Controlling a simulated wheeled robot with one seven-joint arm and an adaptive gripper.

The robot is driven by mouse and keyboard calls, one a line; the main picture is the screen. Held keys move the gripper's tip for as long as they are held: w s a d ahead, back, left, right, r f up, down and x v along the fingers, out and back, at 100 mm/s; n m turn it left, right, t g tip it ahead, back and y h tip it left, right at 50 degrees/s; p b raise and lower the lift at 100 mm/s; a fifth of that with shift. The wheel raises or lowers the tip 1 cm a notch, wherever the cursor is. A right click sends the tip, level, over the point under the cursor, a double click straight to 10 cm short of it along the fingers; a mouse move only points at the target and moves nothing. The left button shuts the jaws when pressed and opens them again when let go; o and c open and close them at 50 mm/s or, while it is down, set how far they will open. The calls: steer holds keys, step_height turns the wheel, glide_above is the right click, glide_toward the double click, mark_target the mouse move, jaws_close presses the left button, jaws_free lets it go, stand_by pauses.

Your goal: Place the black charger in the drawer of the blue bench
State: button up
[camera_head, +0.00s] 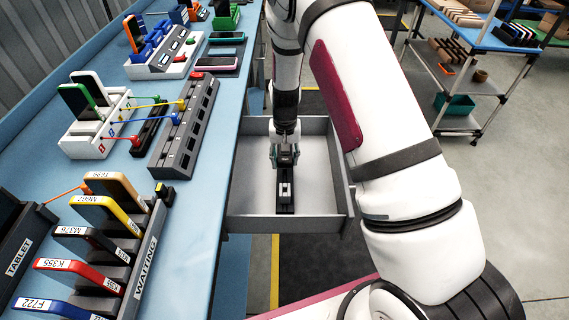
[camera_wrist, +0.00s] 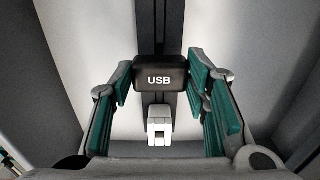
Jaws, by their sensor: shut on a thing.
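The blue bench (camera_head: 215,110) has its grey drawer (camera_head: 246,185) pulled out on its right side. My gripper (camera_head: 286,158) is inside the drawer's outline, pointing down. In the wrist view, its green-padded fingers are shut on the black charger (camera_wrist: 160,73), a dark block marked "USB", held at its two sides. A white plug-like piece (camera_wrist: 160,122) shows below the block in the wrist view. I cannot tell whether the charger touches the drawer floor.
On the bench stand a grey slotted rack (camera_head: 185,130), a white dock (camera_head: 97,127) and a "WAITING" rack (camera_head: 146,255) with labelled phones. A shelf cart (camera_head: 470,75) stands at the back right.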

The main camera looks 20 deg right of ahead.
mark_target(285, 160)
steer(key=shift+f, duration=1.35)
steer(key=shift+f, duration=0.45)
steer(key=o, duration=1.2)
steer(key=shift+c, duration=0.2)
steer(key=shift+r, duration=0.1)
